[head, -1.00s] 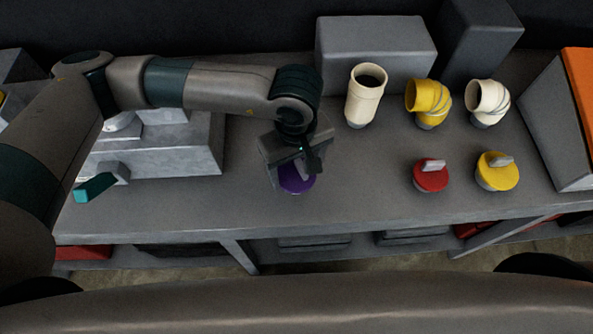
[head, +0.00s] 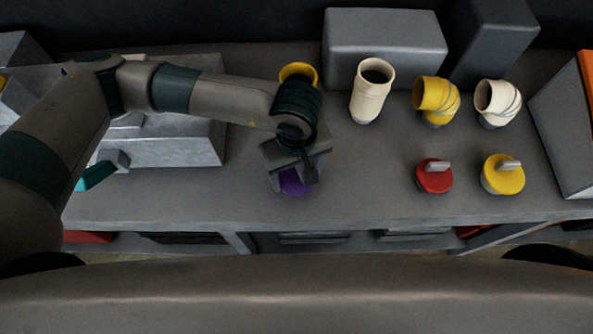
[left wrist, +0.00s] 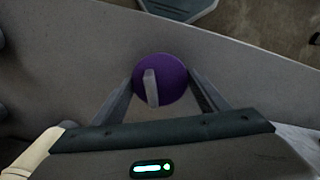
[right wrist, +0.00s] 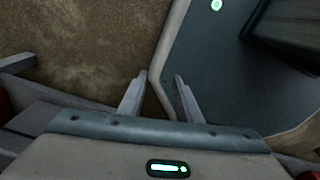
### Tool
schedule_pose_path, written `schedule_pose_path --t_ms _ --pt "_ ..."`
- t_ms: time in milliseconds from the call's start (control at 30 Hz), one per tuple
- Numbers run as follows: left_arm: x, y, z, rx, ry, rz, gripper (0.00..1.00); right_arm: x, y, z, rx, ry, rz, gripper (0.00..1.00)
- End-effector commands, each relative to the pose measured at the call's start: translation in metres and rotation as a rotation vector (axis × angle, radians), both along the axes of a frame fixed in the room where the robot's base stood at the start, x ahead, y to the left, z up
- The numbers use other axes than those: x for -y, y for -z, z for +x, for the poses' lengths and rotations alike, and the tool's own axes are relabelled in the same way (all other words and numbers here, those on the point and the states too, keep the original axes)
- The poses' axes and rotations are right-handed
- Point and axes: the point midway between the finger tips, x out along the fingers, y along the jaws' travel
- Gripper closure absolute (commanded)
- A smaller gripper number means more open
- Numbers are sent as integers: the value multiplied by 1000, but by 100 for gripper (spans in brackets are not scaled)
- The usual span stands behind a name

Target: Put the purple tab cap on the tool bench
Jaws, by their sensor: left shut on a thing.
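The purple tab cap (head: 295,182) is a round disc with a raised grey tab, which shows in the left wrist view (left wrist: 160,80). My left gripper (head: 294,174) is shut on it, with one finger at each side of the disc. The cap is over the front part of the grey bench (head: 350,195). I cannot tell whether it touches the bench top. My gripper hides much of the cap in the head view. My right gripper (right wrist: 161,78) is open and empty, over the floor and a dark panel in the right wrist view.
A red tab cap (head: 434,178) and a yellow one (head: 502,178) stand to the right. Behind them are a cream pipe (head: 369,95), a yellow elbow (head: 433,98) and a cream elbow (head: 495,102). A yellow ring (head: 298,70) shows behind my left wrist. Grey blocks (head: 175,150) stand left.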

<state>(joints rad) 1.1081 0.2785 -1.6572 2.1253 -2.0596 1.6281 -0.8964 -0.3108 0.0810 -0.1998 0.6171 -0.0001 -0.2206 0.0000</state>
Motion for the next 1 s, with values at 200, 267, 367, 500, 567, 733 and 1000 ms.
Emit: schedule_pose_path --t_ms 200,267,367,500,567,733,1000 --pt "0 0 0 0 0 0 14 -4 0 5 5 1 4 69" --pt "0 0 0 0 0 0 14 -4 0 10 10 1 4 69" --pt "0 0 0 0 0 0 14 -5 0 16 18 1 5 69" --pt "0 -2 0 0 0 0 14 -5 -3 17 19 1 5 69" --pt "0 -4 0 0 0 0 14 -4 -6 17 19 1 5 69" --pt "1 -20 1 3 1 -1 14 -3 -8 15 18 1 4 69" --pt "1 -67 1 4 2 -2 14 -1 -14 11 13 0 2 69"
